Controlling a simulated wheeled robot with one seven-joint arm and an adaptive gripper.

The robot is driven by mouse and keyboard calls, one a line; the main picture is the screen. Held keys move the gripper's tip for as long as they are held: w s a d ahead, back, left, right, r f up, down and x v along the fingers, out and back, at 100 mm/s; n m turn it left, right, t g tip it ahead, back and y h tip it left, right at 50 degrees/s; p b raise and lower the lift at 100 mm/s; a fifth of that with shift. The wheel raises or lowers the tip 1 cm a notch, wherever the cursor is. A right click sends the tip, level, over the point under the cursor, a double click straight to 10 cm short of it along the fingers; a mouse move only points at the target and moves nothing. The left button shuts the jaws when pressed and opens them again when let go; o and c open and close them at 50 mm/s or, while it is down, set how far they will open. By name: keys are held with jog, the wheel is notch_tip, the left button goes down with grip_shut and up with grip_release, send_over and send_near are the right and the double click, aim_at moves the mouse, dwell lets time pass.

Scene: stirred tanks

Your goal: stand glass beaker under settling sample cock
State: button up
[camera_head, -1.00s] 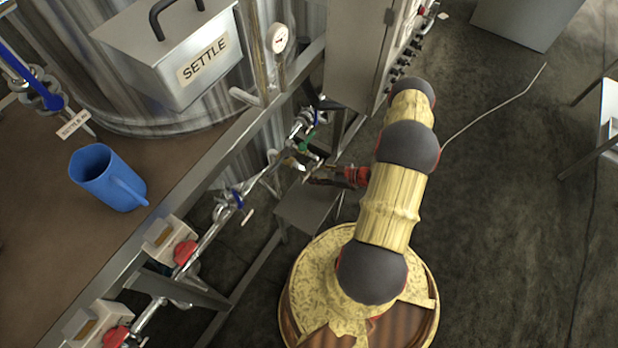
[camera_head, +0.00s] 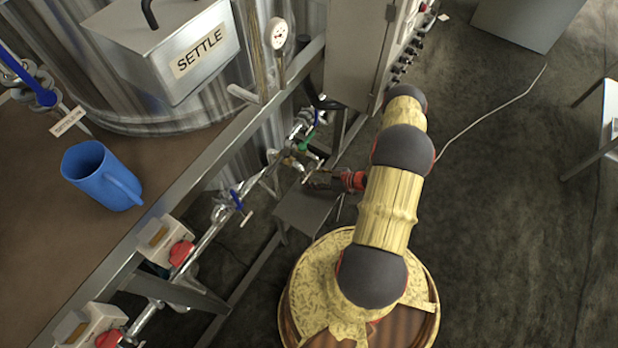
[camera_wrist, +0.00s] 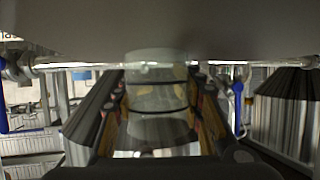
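My gripper (camera_head: 318,180) is low beside the pipework in the head view, over the inner end of a small grey platform (camera_head: 302,212). In the wrist view the clear glass beaker (camera_wrist: 158,90) sits between the two fingers of my gripper (camera_wrist: 160,112), which appear closed on its sides. In the head view the beaker is too small and dark to make out. A blue-handled valve (camera_head: 236,200) and a green-handled valve (camera_head: 304,146) are on the pipe near the platform. I cannot tell which fitting is the settling sample cock.
The tank carries a grey SETTLE box (camera_head: 180,58) and a gauge (camera_head: 278,34). A blue jug (camera_head: 102,176) stands on the brown deck (camera_head: 60,255). Red-knobbed valves (camera_head: 181,253) line the frame at lower left. A control cabinet (camera_head: 360,55) stands behind my arm. Floor to the right is mostly clear.

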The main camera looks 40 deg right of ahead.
jog(key=o, duration=0.4)
jog(key=shift+r, duration=0.25)
jog(key=p+v, duration=0.3)
jog(key=v, duration=0.8)
jog(key=shift+s+d, duration=0.25)
jog(key=shift+s+d+r, duration=0.1)
